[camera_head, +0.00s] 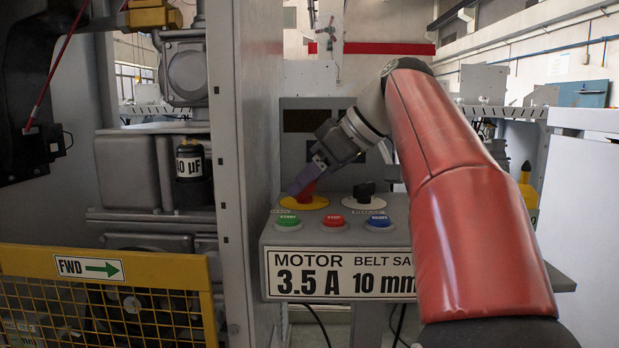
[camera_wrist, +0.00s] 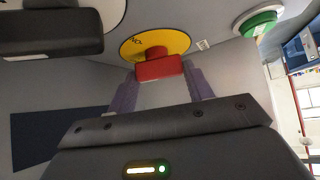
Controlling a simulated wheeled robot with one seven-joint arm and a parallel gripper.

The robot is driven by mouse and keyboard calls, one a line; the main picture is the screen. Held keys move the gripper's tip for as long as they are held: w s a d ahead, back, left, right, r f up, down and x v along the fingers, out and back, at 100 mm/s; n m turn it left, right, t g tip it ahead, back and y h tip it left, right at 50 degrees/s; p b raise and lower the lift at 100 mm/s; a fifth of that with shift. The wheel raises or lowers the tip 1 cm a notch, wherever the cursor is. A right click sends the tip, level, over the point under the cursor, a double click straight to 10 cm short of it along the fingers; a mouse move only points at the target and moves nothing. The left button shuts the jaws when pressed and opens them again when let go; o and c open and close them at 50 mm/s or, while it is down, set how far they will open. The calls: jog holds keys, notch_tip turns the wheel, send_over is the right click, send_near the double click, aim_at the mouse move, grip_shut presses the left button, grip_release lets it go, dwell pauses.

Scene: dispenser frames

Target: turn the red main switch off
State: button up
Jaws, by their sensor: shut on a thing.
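The red main switch (camera_head: 306,196) sits on a round yellow plate (camera_head: 317,203) at the top left of the grey control box. In the wrist view the red switch (camera_wrist: 159,69) stands out in front of its yellow plate (camera_wrist: 150,45). My gripper (camera_head: 301,188) reaches down to it from the upper right. Its two purple fingers, one on each side in the wrist view (camera_wrist: 160,78), are shut on the red switch. Part of the switch is hidden behind the fingers in the head view, and its exact turn angle is hard to tell.
A black knob (camera_head: 364,190) is right of the main switch. Green (camera_head: 288,221), red (camera_head: 334,221) and blue (camera_head: 379,221) buttons line the front. A grey post (camera_head: 240,170) and yellow guard (camera_head: 110,275) stand left. My red-sleeved arm covers the right side.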

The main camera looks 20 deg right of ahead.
jog(key=shift+w+d+n+g+y, duration=0.1)
jog(key=shift+n+g+y, duration=0.35)
jog(key=shift+n+g, duration=0.5)
jog(key=shift+w+d+n+g+y, duration=0.1)
jog(key=shift+n+g+y, duration=0.4)
jog(key=shift+n, duration=0.85)
jog(key=shift+a+g, duration=0.1)
jog(key=shift+g, duration=0.15)
jog(key=o, duration=1)
